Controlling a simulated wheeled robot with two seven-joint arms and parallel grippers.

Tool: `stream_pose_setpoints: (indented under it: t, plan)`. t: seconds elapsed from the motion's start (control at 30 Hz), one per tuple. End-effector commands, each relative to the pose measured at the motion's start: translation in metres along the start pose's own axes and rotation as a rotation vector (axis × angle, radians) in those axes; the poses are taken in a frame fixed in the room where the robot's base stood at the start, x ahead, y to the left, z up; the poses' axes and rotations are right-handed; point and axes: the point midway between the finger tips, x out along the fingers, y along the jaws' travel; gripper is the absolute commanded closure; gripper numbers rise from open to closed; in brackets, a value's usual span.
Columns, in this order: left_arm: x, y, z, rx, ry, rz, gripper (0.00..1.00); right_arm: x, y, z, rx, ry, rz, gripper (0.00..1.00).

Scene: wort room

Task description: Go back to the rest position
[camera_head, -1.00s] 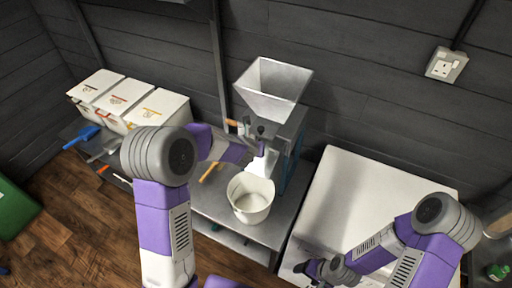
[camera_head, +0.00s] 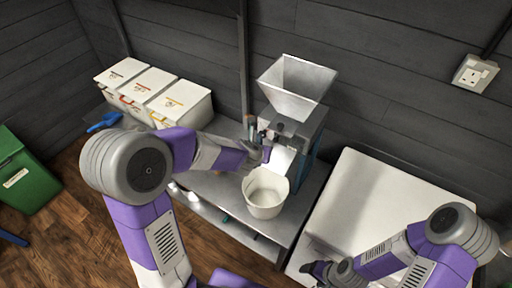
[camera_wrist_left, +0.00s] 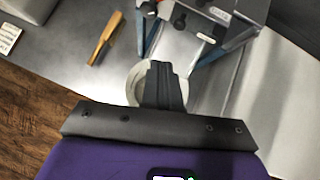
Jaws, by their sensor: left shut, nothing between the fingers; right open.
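My left arm reaches from the left over the metal table. Its gripper (camera_head: 262,146) is at the front of the grain mill (camera_head: 292,100), above and behind the white bucket (camera_head: 266,190). In the left wrist view the left fingers (camera_wrist_left: 165,82) are shut and empty, and they hide part of the bucket (camera_wrist_left: 138,88) below. My right gripper (camera_head: 318,270) is low at the bottom right, in front of the white box-shaped unit (camera_head: 365,190). It is open and empty, small in the picture.
Three white lidded bins (camera_head: 180,102) stand at the back left, with a blue scoop (camera_head: 104,122) beside them. A wooden-handled brush (camera_wrist_left: 105,38) lies on the table in the left wrist view. A green bin (camera_head: 25,175) stands on the floor at left.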

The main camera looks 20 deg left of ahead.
Motion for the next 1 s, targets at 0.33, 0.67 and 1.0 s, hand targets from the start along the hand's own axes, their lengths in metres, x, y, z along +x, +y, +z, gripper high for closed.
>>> stream_pose_setpoints:
  t: [0.33,0.67,1.0]
  plan:
    - [-0.028,0.005,0.0,0.0,0.0,0.0,1.0,-0.009,-0.004,0.001,0.0,-0.001,0.0,0.28]
    - [-0.011,-0.003,-0.045,-0.221,0.148,-0.014,1.0,-0.009,-0.003,0.001,0.0,-0.001,0.0,0.28]
    - [0.01,-0.053,-0.207,-1.348,0.687,0.182,1.0,-0.009,-0.003,0.001,0.0,-0.001,0.0,0.28]
